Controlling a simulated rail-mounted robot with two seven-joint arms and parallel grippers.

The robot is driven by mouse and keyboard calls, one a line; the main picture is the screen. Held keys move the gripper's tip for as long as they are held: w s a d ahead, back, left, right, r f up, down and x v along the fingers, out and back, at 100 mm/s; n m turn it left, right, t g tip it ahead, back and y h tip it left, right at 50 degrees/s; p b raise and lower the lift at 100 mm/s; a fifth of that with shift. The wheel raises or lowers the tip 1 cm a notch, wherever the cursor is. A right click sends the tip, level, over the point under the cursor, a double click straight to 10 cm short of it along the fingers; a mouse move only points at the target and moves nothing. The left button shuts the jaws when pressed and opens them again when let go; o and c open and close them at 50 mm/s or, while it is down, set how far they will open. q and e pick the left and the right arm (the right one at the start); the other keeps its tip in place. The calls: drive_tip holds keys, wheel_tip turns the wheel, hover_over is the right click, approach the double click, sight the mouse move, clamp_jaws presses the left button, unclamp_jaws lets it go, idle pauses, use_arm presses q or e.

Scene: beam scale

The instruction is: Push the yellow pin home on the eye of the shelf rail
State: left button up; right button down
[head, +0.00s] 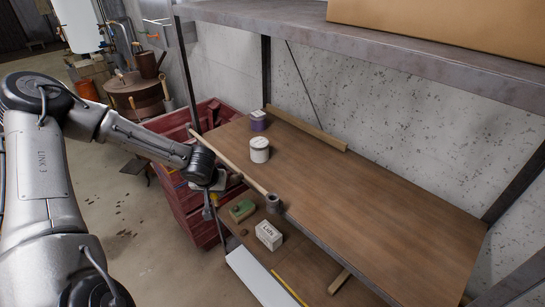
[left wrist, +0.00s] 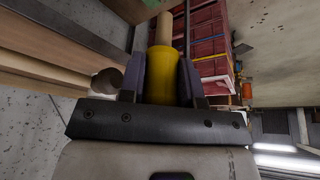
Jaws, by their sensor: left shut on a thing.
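The wooden shelf rail (head: 232,165) runs along the shelf's front edge. A grey metal eye (head: 272,203) sits at its near end. My left gripper (head: 209,207) is beside the rail, on its outer side, left of the eye. In the left wrist view my left gripper (left wrist: 161,78) is shut on the yellow pin (left wrist: 162,72). A pale wooden shaft (left wrist: 165,28) shows beyond the yellow body; I cannot tell whether it belongs to the pin. A round grey-brown cylinder (left wrist: 107,81) is beside one finger. The head view does not clearly show the pin. My right gripper is out of view.
A white tub (head: 260,149) and a purple-and-white container (head: 258,120) stand on the wooden shelf (head: 370,220). A white box (head: 269,235) and a green-topped block (head: 242,210) are on the lower shelf. A red crate (head: 180,210) is behind my arm.

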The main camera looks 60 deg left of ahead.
use_arm(q)
drive_tip(key=w+d+r+n, duration=0.1)
drive_tip(key=w+d+r, duration=0.9)
drive_tip(key=w+r, duration=0.4)
drive_tip(key=shift+d+n+p, duration=0.25)
drive_tip(key=shift+n+p, duration=0.05)
drive_tip(key=shift+p, duration=0.05)
idle(0.9)
drive_tip(key=shift+d+r, duration=0.1)
drive_tip(key=shift+d, duration=0.05)
idle(0.4)
drive_tip(key=shift+f+b, duration=2.2)
drive_tip(key=shift+f, duration=0.6)
drive_tip(key=shift+f, duration=0.2)
